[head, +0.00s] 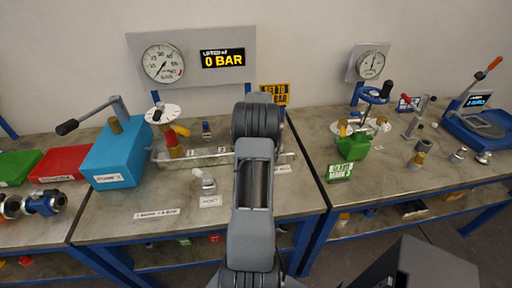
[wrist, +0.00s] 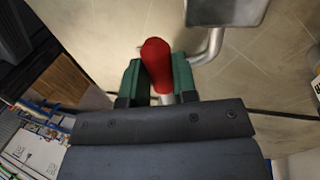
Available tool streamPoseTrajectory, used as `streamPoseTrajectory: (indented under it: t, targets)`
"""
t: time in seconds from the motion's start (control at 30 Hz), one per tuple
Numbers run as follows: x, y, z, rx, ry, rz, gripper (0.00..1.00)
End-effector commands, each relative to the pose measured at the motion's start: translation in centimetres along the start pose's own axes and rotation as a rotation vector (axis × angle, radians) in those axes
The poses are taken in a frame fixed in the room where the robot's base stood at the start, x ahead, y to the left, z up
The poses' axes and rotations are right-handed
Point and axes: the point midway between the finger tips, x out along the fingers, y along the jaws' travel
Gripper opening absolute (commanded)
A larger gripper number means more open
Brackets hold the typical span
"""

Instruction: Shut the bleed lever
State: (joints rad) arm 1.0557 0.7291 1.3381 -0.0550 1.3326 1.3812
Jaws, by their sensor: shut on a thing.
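In the wrist view my gripper (wrist: 158,84) has its two green-padded fingers closed on either side of a red handle (wrist: 156,58). A pale metal stem shows at the near end of the handle, between the fingers. A bent grey metal rod and a grey plate (wrist: 226,10) are just beyond it. I cannot tell for certain that this red handle is the bleed lever. In the head view my own arm hides my gripper and whatever it holds. A yellow lever (head: 181,130) shows on a red fitting (head: 173,146) beneath a white round flange (head: 163,114).
A gauge panel (head: 222,76) reading 0 BAR stands behind the left bench. A blue box (head: 112,158) with a black-gripped lever, a red box (head: 61,164) and a green box (head: 20,166) lie left. A green vessel (head: 353,147) with a blue handwheel (head: 374,94) stands right.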

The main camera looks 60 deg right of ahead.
Motion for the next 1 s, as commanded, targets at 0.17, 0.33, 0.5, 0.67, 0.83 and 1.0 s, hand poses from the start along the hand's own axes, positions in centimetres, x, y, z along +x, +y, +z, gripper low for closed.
streamPoseTrajectory:
  t: [0.17, 0.33, 0.5, 0.67, 0.83, 1.0]
  targets:
    - [-0.33, -0.14, -0.29, 0.023, -0.004, -0.01, 0.0]
    - [-0.35, -0.15, -0.28, 0.024, -0.005, -0.011, 0.0]
    - [-0.36, -0.16, -0.23, 0.022, -0.004, -0.011, 0.34]
    - [-0.23, -0.11, -0.12, 0.018, -0.004, -0.007, 0.49]
    - [-0.15, -0.09, -0.06, 0.015, -0.003, -0.004, 0.52]
    - [-0.41, -0.11, -0.07, 0.014, -0.003, -0.005, 0.52]
